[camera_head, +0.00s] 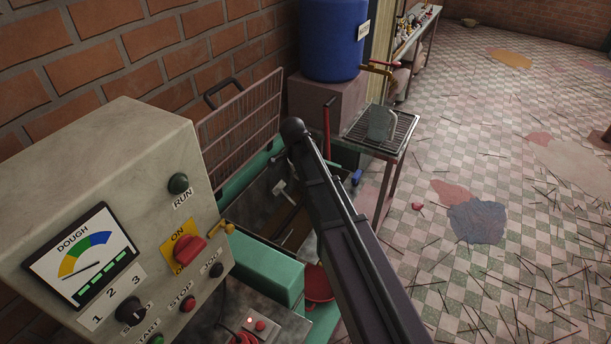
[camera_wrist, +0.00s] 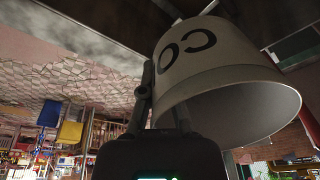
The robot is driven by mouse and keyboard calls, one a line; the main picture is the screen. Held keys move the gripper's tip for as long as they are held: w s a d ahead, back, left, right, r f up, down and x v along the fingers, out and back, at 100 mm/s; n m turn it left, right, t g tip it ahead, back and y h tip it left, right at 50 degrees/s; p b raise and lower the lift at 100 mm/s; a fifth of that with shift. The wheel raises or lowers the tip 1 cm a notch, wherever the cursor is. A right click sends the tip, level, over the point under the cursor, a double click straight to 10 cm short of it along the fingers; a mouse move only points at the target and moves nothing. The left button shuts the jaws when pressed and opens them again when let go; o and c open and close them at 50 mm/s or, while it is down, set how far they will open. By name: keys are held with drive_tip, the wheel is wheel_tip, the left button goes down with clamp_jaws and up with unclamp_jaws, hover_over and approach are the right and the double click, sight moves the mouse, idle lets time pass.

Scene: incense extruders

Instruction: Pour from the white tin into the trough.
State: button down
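The white tin (camera_wrist: 222,82) fills the right of the wrist view, with dark letters on its side and its open rim facing the lower right of that picture. My gripper (camera_wrist: 160,105) has its fingers against the tin's side and appears shut on it. In the head view my dark arm crosses the middle, and neither the gripper nor the tin can be made out. What looks like the trough, a green-walled machine bay (camera_head: 237,183) with a dark inside, lies left of my arm, partly hidden by it.
A control box (camera_head: 150,195) with a dough gauge and knobs stands at left. A wire guard (camera_head: 240,125) rises behind the bay. A blue barrel (camera_head: 332,40) and a rack stand (camera_head: 402,135) holding a grey-green vessel (camera_head: 382,124) are beyond. Sticks litter the open floor at right.

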drive_tip(key=h, duration=0.2)
drive_tip(key=shift+w+d+r+t+h+b, duration=0.1)
drive_tip(key=shift+d+r+t+h+b, duration=0.2)
drive_tip(key=shift+d+b, duration=0.1)
drive_tip(key=h+b, duration=0.3)
drive_tip(key=t+h+b, duration=0.1)
drive_tip(key=h+b, duration=0.1)
drive_tip(key=shift+d+r, duration=0.2)
drive_tip(key=shift+r, duration=0.05)
drive_tip(key=h+b, duration=0.1)
drive_tip(key=b, duration=0.1)
drive_tip(key=h+b, duration=0.3)
drive_tip(key=b, duration=0.1)
drive_tip(key=shift+a+t+h+b, duration=0.3)
drive_tip(key=shift+a+t+b, duration=0.05)
drive_tip(key=shift+t+b, duration=0.05)
drive_tip(key=h+b, duration=0.2)
drive_tip(key=b, duration=0.1)
drive_tip(key=a+h+b, duration=0.1)
drive_tip(key=h+b, duration=0.1)
drive_tip(key=b, duration=0.1)
drive_tip(key=shift+a+t, duration=0.15)
drive_tip(key=shift+t, duration=0.25)
drive_tip(key=shift+s+a+r+h+b, duration=0.15)
drive_tip(key=shift+s+r+h+b, duration=0.05)
drive_tip(key=shift+h+b, duration=0.35)
drive_tip(key=shift+a+r, duration=0.1)
drive_tip(key=shift+r, duration=0.05)
drive_tip(key=shift+r, duration=0.1)
